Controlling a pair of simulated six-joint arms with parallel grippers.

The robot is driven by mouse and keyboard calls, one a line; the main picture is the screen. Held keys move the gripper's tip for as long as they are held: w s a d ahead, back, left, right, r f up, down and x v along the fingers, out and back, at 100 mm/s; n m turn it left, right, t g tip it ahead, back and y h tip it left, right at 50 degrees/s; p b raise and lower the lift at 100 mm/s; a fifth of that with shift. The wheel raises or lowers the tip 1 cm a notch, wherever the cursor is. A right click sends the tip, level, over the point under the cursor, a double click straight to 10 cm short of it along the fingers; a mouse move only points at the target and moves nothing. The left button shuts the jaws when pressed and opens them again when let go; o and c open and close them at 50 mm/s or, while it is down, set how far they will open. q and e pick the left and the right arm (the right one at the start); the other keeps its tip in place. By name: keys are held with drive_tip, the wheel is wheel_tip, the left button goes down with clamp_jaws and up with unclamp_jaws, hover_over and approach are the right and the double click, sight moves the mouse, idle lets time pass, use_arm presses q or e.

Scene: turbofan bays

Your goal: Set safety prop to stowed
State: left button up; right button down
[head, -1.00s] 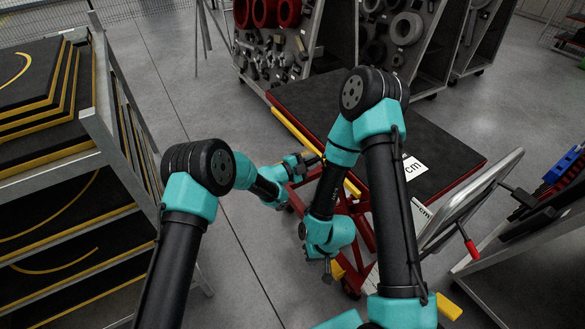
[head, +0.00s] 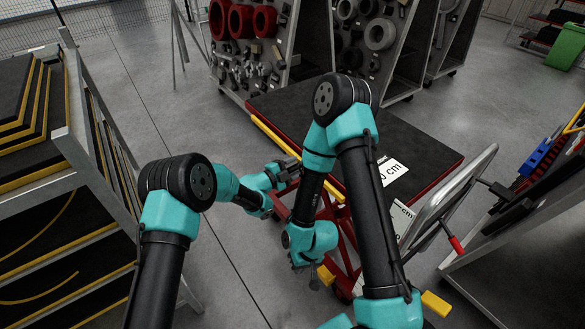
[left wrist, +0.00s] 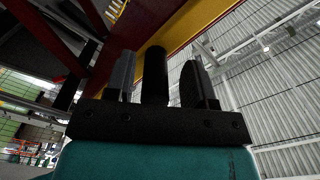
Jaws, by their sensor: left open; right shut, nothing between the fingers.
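The red lift table (head: 455,172) has a dark top, red legs and a yellow bar (head: 270,135) along its near left edge. I cannot tell for sure which part is the safety prop. My left gripper (head: 292,168) is close to this edge, below the yellow bar. In the left wrist view, my left gripper (left wrist: 155,85) is open, with a dark upright cylinder (left wrist: 155,72) between its fingers; no grip on it shows. The yellow bar (left wrist: 190,32) passes above it. My right gripper (head: 320,277) is shut and empty, low beside the red legs.
A rack of dark, yellow-edged panels (head: 65,165) stands at left. Parts boards (head: 290,45) stand behind. A cart with blue and red items (head: 535,160) is at right. Open floor lies between rack and table.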

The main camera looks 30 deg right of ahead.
use_arm(q)
drive_tip(key=s+a, duration=0.2)
drive_tip(key=a, duration=1.5)
drive_tip(key=shift+s, duration=0.25)
drive_tip(key=shift+a, duration=0.1)
drive_tip(key=s+a+f+n+t+y, duration=0.1)
drive_tip(key=a+f+n+t+y, duration=0.1)
drive_tip(key=a+f+n+y, duration=0.75)
drive_tip(key=s+a+f+n+t+h, duration=0.1)
drive_tip(key=s+a+f+n+t, duration=0.15)
drive_tip(key=a+n, duration=0.8)
drive_tip(key=s+a+f+n+g+y, duration=0.2)
drive_tip(key=s+a+n+g, duration=0.1)
drive_tip(key=s+a, duration=0.7)
drive_tip(key=s+a+f+n+g+y, duration=0.2)
drive_tip(key=s+a+n, duration=0.4)
drive_tip(key=s+a, duration=0.3)
drive_tip(key=shift+s+a+n+g+y, duration=0.35)
drive_tip(key=shift+s+g+y, duration=0.3)
drive_tip(key=shift+s, duration=0.35)
